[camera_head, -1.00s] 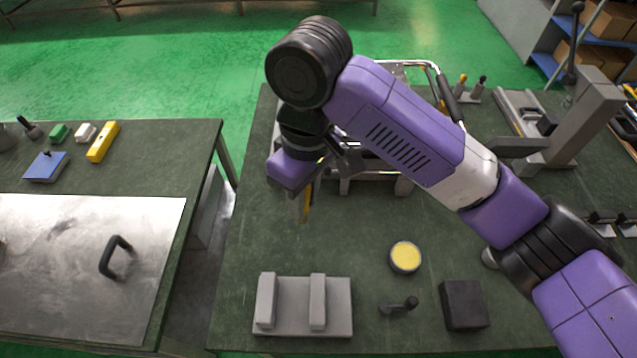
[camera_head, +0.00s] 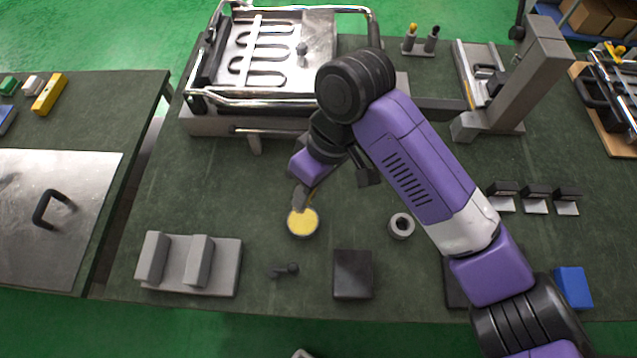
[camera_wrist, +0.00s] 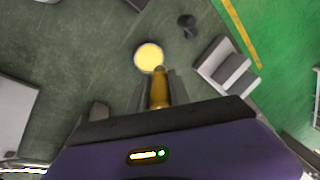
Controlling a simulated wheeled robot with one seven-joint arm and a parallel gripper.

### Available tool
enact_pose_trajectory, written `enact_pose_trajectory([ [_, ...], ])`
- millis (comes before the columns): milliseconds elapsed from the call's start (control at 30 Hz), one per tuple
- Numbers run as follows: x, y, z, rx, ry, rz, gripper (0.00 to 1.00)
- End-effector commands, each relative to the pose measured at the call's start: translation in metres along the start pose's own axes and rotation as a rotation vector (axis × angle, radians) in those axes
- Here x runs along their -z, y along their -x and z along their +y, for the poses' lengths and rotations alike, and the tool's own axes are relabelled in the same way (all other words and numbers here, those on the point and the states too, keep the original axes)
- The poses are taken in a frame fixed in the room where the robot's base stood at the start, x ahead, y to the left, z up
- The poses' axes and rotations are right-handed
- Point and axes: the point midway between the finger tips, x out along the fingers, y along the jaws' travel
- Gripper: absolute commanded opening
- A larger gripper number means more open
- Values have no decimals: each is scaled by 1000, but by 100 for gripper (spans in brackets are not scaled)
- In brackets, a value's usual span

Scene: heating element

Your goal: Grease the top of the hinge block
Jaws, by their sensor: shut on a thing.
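My gripper (camera_head: 308,185) is shut on a slim brush-like tool, whose yellow-brown handle (camera_wrist: 159,90) shows between the fingers in the wrist view. The tool's grey tip (camera_head: 299,200) points down at a round tin of yellow grease (camera_head: 303,223); I cannot tell whether it touches the grease. The tin also shows in the wrist view (camera_wrist: 149,57), just beyond the tip. A grey block with two upright ribs on a flat base (camera_head: 222,268), which looks like the hinge block, stands at the front left of the table. Its top is uncovered.
A small dark crank handle (camera_head: 285,269) and a black block (camera_head: 352,274) lie in front of the tin. A grey ring (camera_head: 401,226) is to its right. A metal frame with a heating coil (camera_head: 270,60) stands behind. A second table with a metal plate (camera_head: 75,210) is at left.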

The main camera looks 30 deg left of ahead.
Motion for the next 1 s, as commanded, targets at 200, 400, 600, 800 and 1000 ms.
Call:
enact_pose_trajectory([
  [200,3,-2,1,55,35,12,0],
  [400,1,-11,4,57,36,12,0],
  [600,-1,-29,9,56,35,12,0],
  [800,-3,-48,14,56,34,13,0],
  [1000,-4,-57,17,55,34,12,0],
])
